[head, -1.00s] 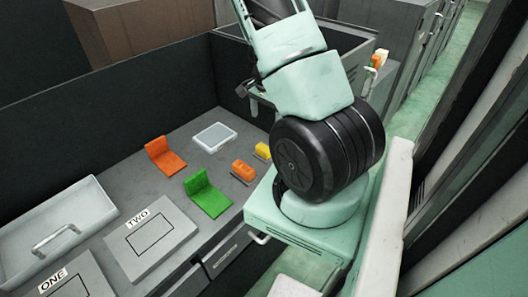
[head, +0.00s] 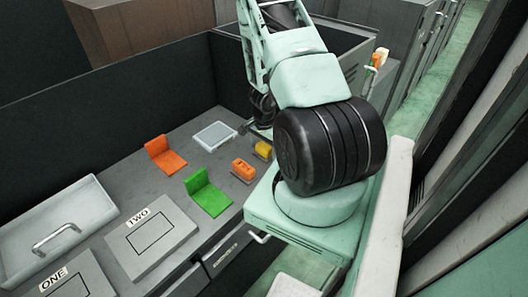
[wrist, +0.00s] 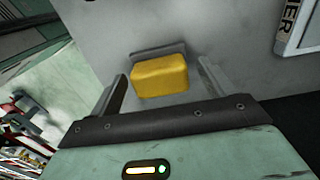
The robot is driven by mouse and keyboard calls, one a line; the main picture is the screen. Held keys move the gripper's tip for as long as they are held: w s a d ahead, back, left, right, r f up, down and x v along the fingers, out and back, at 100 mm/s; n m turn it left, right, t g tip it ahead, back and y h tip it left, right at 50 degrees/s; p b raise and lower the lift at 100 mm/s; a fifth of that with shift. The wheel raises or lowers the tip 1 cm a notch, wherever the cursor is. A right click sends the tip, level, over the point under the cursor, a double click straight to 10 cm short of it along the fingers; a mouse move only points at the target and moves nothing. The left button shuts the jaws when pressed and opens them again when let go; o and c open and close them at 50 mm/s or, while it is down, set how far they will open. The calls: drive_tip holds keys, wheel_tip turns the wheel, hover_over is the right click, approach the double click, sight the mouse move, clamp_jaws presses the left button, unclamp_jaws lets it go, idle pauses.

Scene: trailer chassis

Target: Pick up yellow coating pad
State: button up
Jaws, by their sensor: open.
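The yellow coating pad (head: 264,149) lies on the grey worktop near its right edge, beside an orange pad (head: 243,170). In the wrist view the yellow pad (wrist: 160,76) is a rounded block with a dark grey backing, ahead of my gripper (wrist: 160,85) and between the lines of its two fingers. The fingers are spread apart and hold nothing. In the head view my gripper (head: 250,125) is dark, partly hidden by my arm, just behind the yellow pad.
A green holder (head: 207,193), an orange holder (head: 165,155) and a shallow clear tray (head: 214,136) stand on the worktop. Panels marked ONE (head: 70,280) and TWO (head: 153,237) and a handled grey tray (head: 55,222) are at left. A dark wall (head: 90,120) rises behind.

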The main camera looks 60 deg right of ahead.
sight(264, 146)
drive_tip(key=shift+f, duration=0.1)
drive_tip(key=c, duration=1.1)
drive_tip(key=shift+c, duration=0.2)
wheel_tip(264, 146, up, 10)
drive_tip(key=shift+p, duration=0.35)
drive_tip(key=shift+o, duration=1.3)
drive_tip(key=shift+c, duration=0.4)
